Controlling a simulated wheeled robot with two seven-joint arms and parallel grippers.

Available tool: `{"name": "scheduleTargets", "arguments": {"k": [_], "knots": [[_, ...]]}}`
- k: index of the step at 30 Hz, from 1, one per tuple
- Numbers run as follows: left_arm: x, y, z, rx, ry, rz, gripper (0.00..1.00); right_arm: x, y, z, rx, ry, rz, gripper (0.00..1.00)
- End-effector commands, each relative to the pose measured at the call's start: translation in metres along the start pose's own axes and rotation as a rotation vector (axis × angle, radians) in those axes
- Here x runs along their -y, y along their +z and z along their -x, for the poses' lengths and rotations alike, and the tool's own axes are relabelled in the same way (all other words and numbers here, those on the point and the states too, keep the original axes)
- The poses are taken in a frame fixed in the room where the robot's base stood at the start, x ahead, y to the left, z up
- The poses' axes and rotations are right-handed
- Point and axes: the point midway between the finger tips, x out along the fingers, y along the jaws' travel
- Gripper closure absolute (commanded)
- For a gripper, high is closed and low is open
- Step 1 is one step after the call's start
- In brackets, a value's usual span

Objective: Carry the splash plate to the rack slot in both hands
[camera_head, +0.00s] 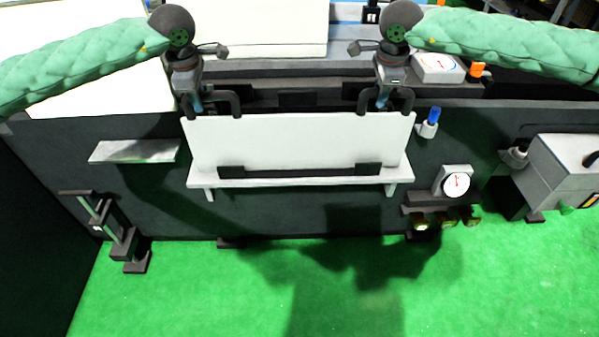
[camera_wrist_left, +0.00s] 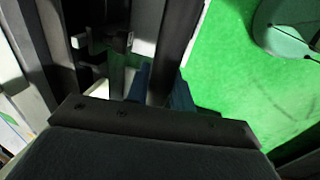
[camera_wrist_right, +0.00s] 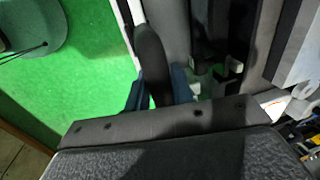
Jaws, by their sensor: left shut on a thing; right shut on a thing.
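The splash plate (camera_head: 298,140) is a wide white panel with a black handle at each top corner. It stands roughly upright in front of the dark machine wall. Its lower edge is at the white rack ledge (camera_head: 300,181), behind two dark retaining strips; whether it rests fully on the ledge I cannot tell. My left gripper (camera_head: 197,104) is shut on the left handle (camera_head: 236,102). My right gripper (camera_head: 382,101) is shut on the right handle (camera_head: 408,101). In both wrist views blue fingertips (camera_wrist_left: 160,90) (camera_wrist_right: 157,90) flank a dark handle bar.
A small white shelf (camera_head: 135,151) is left of the plate. A blue-topped holder (camera_head: 430,122) and a dial gauge (camera_head: 456,183) are close on its right. A grey box unit (camera_head: 570,165) stands farther right. Green floor (camera_head: 250,290) is open in front.

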Motion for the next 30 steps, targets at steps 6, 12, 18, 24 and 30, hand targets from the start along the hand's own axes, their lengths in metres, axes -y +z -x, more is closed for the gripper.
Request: {"name": "scheduleTargets", "arguments": {"k": [6,12,18,24,30], "knots": [[0.000,0.000,-0.002,0.000,0.000,0.000,0.55,0.000,0.000,-0.002,0.000,0.000,0.000,0.55],[0.000,0.000,-0.002,0.000,0.000,0.000,0.55,0.000,0.000,-0.002,0.000,0.000,0.000,0.55],[0.000,0.000,0.007,0.001,0.001,0.000,0.55,0.000,0.000,-0.002,0.000,0.000,0.000,0.55],[0.000,0.001,0.039,0.002,0.003,-0.001,0.55,0.000,0.000,-0.002,0.000,0.000,0.000,0.55],[0.000,0.001,0.078,0.001,0.003,-0.001,0.55,0.000,0.000,-0.002,0.000,0.000,0.000,0.55]]}}
